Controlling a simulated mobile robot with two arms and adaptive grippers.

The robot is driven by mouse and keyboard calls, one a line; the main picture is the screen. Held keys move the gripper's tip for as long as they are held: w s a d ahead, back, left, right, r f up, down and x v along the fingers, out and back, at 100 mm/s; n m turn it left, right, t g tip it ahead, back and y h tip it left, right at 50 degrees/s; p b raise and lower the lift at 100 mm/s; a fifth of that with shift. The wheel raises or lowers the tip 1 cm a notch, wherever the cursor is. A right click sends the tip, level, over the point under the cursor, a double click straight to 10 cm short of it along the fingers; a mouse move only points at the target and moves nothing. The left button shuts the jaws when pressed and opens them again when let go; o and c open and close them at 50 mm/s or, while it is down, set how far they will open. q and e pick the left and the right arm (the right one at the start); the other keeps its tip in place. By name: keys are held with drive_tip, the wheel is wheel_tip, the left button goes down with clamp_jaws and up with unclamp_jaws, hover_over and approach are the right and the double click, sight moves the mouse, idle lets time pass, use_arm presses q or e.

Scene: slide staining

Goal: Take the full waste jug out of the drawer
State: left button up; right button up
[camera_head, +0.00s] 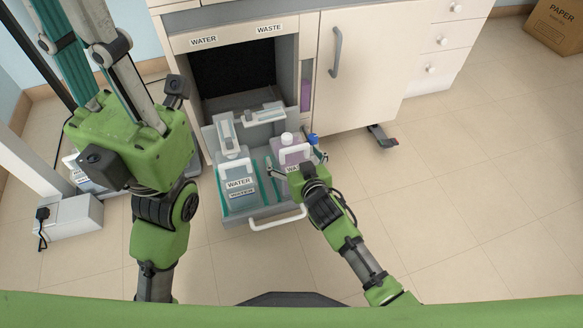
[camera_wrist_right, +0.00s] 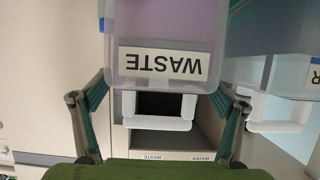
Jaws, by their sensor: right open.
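The waste jug (camera_head: 291,158), pale purple with a white cap, stands upright in the right side of the pulled-out drawer (camera_head: 262,217). In the right wrist view the jug (camera_wrist_right: 165,22) shows its upside-down WASTE label and white handle (camera_wrist_right: 158,124). My right gripper (camera_head: 297,161) is open at the jug's front. Its fingers (camera_wrist_right: 158,92) spread to either side of the handle, with gaps, not closed on it. My left gripper (camera_head: 88,35) is raised at the upper left, near the camera, and runs past the top edge; its fingertips are cut off.
A water jug (camera_head: 237,172) stands in the drawer's left side, close beside the waste jug. A white bar handle (camera_head: 277,219) is on the drawer front. The cabinet door (camera_head: 365,55) to the right is shut. A pedal (camera_head: 381,137) is on the floor. Floor (camera_head: 470,190) at right is clear.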

drive_tip(key=shift+b+x, duration=0.4)
drive_tip(key=shift+x, duration=0.7)
drive_tip(key=c, duration=2.2)
drive_tip(key=shift+w+a+r, duration=0.1)
drive_tip(key=shift+r, duration=0.25)
